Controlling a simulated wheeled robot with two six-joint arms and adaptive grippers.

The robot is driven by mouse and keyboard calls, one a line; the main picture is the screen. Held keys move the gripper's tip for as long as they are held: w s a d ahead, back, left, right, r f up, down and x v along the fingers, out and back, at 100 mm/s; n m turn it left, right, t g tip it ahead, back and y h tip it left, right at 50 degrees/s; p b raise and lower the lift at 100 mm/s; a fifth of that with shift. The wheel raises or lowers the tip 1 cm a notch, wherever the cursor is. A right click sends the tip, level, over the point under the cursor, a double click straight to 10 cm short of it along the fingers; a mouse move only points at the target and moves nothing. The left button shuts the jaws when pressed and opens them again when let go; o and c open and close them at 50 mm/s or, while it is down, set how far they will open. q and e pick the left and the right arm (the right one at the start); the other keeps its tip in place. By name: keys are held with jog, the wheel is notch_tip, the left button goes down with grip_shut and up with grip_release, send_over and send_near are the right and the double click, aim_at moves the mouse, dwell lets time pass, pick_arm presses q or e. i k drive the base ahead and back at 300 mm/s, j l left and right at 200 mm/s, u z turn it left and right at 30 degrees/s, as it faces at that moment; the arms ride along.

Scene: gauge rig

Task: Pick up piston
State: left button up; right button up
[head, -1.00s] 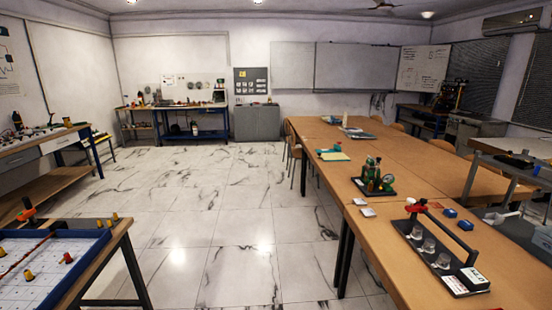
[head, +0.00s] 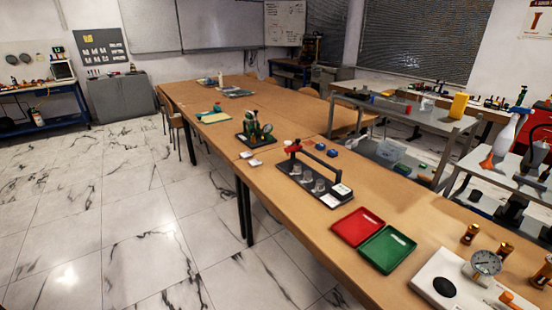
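A white gauge rig (head: 465,285) with a round dial gauge (head: 486,263) and a black round pad (head: 444,287) stands at the front right of the long wooden table. Small brass cylindrical parts stand behind it, one at its back left (head: 470,234) and one further right (head: 505,250). An orange-brown part (head: 508,298) shows at the rig's front, and another brass part (head: 541,272) is cut by the right edge. I cannot tell which of these is the piston. Neither of my grippers is in view.
A red tray (head: 358,227) and a green tray (head: 388,249) lie empty-looking left of the rig. The long table (head: 270,195) has bare wood around these. Marble floor (head: 130,225) is free at left.

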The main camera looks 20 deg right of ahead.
aim_at(320, 184)
jog(key=z, duration=1.2)
jog(key=i+j, duration=0.15)
jog(key=u, duration=0.05)
